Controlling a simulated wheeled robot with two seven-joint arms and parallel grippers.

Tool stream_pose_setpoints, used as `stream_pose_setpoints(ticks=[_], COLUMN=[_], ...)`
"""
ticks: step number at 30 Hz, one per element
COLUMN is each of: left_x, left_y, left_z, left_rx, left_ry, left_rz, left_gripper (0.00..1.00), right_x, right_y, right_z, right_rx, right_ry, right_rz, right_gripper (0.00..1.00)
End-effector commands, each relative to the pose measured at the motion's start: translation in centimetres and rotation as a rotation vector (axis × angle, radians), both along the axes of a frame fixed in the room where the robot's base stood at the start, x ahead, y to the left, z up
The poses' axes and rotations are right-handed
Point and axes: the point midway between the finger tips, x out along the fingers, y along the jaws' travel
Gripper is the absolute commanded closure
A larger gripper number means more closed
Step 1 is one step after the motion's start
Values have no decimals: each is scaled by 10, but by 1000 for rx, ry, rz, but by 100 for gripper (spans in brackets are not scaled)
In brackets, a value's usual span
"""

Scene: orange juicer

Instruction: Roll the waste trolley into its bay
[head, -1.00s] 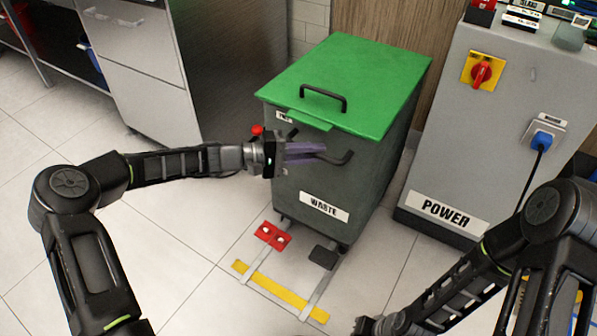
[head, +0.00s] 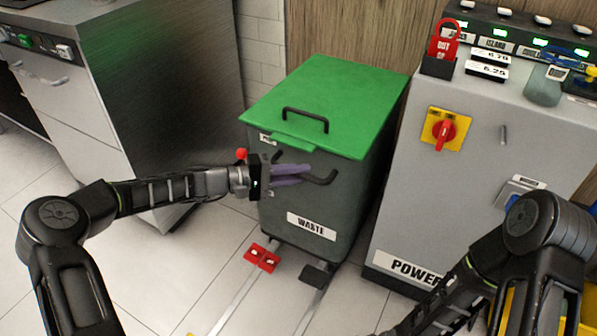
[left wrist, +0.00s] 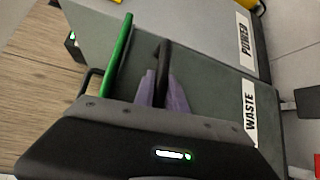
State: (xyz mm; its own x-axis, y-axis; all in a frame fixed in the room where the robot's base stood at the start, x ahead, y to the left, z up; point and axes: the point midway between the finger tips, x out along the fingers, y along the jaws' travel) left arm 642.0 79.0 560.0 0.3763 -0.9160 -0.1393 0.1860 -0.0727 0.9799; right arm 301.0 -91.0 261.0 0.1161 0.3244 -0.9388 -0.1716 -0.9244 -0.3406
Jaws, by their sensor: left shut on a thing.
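The waste trolley (head: 306,205) is a dark grey bin with a green lid (head: 330,105) and a WASTE label. It stands upright between the steel cabinet and the grey power cabinet, close to the wooden wall panel. My left gripper (head: 300,174) is shut on the black front handle (head: 322,179) of the trolley. In the left wrist view the purple fingers (left wrist: 162,92) close around the dark bar. A red pedal (head: 262,257) and a black pedal (head: 316,274) show at the trolley's base. My right arm is at the lower right; its gripper is not clearly visible.
Two pale floor rails (head: 238,300) run from under the trolley toward me. The power cabinet (head: 455,190) with a red switch is close on the right. The steel cabinet (head: 165,110) is on the left, with open tiled floor before it.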

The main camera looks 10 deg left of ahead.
Motion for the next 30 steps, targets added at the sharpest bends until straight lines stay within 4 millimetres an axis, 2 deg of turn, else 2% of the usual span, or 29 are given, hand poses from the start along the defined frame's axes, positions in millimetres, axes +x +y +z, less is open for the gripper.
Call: stream_pose_setpoints(ticks=[6,7,14,23,30], left_x=[5,5,4,2,-6], left_y=[2,2,1,2,25], left_z=[1,1,1,1,6], left_rx=[2,2,2,2,3], left_ry=[-2,-2,-2,-2,-2], left_rz=[14,15,11,9,12], left_gripper=[100,82,63,62,62], right_x=[0,0,0,0,-1], right_y=[0,0,0,0,0], right_z=[0,0,0,0,10], right_rx=[0,0,0,0,1], right_ry=[0,0,0,0,4], right_rz=[0,0,0,0,1], right_gripper=[100,100,100,100,100])
